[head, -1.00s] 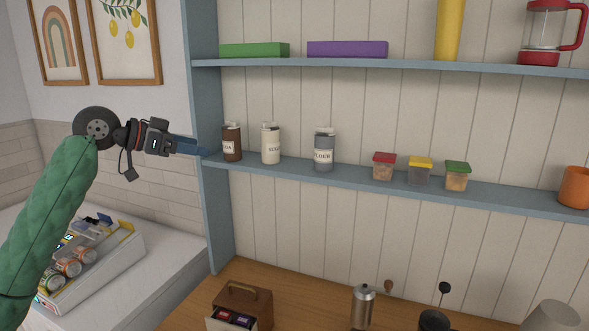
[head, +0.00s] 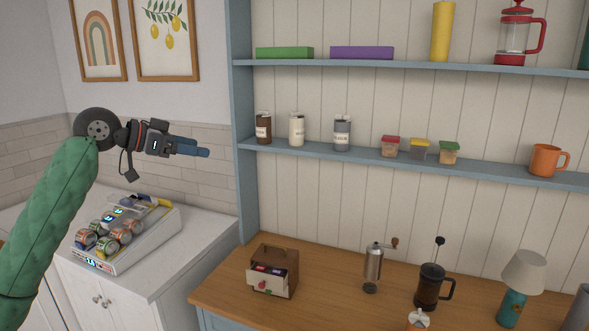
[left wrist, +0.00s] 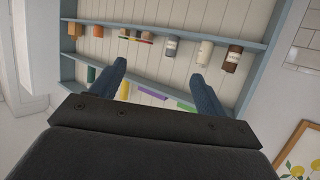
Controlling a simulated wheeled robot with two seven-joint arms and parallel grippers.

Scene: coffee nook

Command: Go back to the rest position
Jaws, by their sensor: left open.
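My left gripper (head: 190,148) is raised at the left in the head view, level with the canister shelf and apart from it. Its arm comes up from the lower left in a green sleeve. In the left wrist view the two blue fingers (left wrist: 160,80) stand wide apart with nothing between them. The wrist view is turned over, with the shelves beyond the fingers. My right gripper is in neither view.
The blue shelf unit (head: 243,115) holds canisters, small jars and an orange mug (head: 545,159). On the wooden counter (head: 330,290) stand a brown box (head: 284,286), a grinder (head: 373,268), a French press (head: 430,287) and a lamp (head: 522,273). A can rack (head: 155,243) sits below my left arm.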

